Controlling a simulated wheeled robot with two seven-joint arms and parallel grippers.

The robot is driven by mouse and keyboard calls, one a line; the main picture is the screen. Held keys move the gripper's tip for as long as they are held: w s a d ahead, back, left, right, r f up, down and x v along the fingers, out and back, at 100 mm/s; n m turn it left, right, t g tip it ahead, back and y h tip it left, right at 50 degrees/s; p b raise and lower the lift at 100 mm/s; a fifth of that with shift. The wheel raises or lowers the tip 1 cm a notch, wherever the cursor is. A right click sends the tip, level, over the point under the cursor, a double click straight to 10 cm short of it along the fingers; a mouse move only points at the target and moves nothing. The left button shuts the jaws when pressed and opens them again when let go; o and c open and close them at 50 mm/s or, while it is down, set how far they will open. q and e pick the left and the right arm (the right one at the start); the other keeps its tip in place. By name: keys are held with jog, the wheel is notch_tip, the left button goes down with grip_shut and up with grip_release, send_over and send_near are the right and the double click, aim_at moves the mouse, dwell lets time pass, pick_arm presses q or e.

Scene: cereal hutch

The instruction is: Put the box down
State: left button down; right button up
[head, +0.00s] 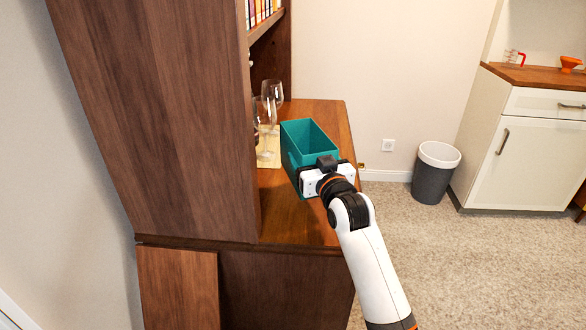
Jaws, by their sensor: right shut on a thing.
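A teal open-topped box (294,155) is at the right part of the wooden hutch counter (285,218). My right gripper (321,170) is at the box's near end and is shut on it. The fingertips are mostly hidden behind the gripper body and the box wall. The box looks upright and appears empty inside as far as I can see. I cannot tell whether its bottom touches the counter. My left gripper is not in view.
Wine glasses (272,92) stand on a pale mat (268,158) just left of the box. The hutch's tall side panel (165,110) blocks the left. The near counter is clear. A grey bin (434,174) and white cabinet (528,160) stand at the right.

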notch_tip(320, 180, down, 3)
jog(key=shift+d+f, duration=0.1)
jog(key=shift+d, duration=0.05)
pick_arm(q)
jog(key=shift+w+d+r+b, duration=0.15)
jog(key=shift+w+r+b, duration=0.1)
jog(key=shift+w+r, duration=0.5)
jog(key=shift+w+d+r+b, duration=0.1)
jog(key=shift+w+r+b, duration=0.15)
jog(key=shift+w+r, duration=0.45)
pick_arm(e)
jog(key=shift+f, duration=2.2)
jog(key=shift+f, duration=0.15)
jog(key=o, duration=1.1)
jog(key=shift+c, duration=0.2)
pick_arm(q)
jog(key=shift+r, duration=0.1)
pick_arm(e)
jog(key=shift+s, duration=0.1)
jog(key=p+v, duration=0.1)
jog(key=v, duration=1.1)
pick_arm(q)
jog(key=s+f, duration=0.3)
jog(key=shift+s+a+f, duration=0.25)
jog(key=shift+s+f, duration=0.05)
